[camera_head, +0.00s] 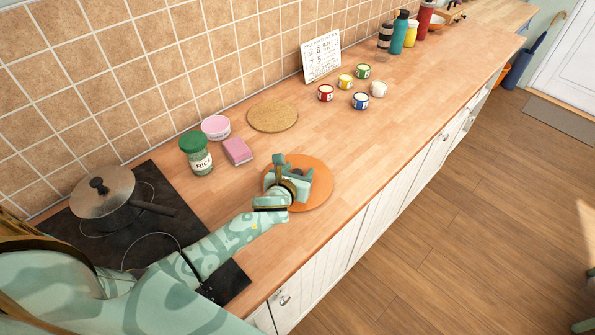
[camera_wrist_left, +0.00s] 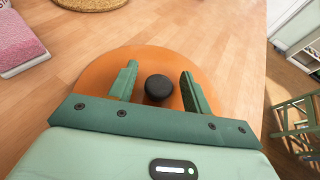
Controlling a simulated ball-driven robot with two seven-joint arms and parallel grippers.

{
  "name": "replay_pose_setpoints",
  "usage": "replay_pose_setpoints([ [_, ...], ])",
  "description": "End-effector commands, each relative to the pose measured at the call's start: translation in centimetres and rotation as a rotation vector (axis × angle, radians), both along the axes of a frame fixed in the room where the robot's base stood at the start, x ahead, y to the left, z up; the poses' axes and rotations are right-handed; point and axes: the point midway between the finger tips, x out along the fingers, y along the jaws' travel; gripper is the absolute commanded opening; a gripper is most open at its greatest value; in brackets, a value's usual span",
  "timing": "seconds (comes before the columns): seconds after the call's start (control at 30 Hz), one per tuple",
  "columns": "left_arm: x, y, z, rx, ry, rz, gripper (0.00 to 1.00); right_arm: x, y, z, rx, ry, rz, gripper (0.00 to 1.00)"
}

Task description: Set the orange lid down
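The orange lid (camera_head: 318,190) is a flat disc lying on the wooden counter near its front edge. In the left wrist view the lid (camera_wrist_left: 158,62) shows its black round knob (camera_wrist_left: 158,88). My left gripper (camera_head: 290,172) is right over the lid. In the left wrist view its two green fingers (camera_wrist_left: 158,90) stand on either side of the knob, with a small gap on each side, so it is open. The near part of the lid is hidden by the gripper. My right gripper is not in view.
A pink sponge (camera_head: 237,151), a rice jar (camera_head: 197,153), a pink tub (camera_head: 215,127) and a cork mat (camera_head: 273,116) stand behind the lid. A lidded pan (camera_head: 103,196) is on the black hob (camera_head: 165,205) at left. Counter right of the lid is clear.

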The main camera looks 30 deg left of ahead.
Motion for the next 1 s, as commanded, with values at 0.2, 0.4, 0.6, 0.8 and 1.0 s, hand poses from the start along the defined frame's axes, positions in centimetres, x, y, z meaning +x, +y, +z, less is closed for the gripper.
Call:
replay_pose_setpoints([
  [0.2, -1.1, -0.2, 0.9, 0.001, 0.0, -0.001, 0.49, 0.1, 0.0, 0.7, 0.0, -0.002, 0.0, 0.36],
  [0.4, -5.4, -0.7, 2.7, 0.0, 0.001, -0.002, 0.49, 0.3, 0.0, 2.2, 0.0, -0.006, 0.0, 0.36],
  [0.6, -9.2, -1.2, 4.2, 0.0, 0.001, 0.0, 0.49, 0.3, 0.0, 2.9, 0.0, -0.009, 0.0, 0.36],
  [0.8, -10.9, -1.4, 4.9, 0.001, -0.001, 0.001, 0.49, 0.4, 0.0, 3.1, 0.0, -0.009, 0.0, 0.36],
  [1.0, -11.0, -1.4, 4.9, 0.001, -0.001, 0.001, 0.49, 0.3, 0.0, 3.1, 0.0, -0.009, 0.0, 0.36],
])
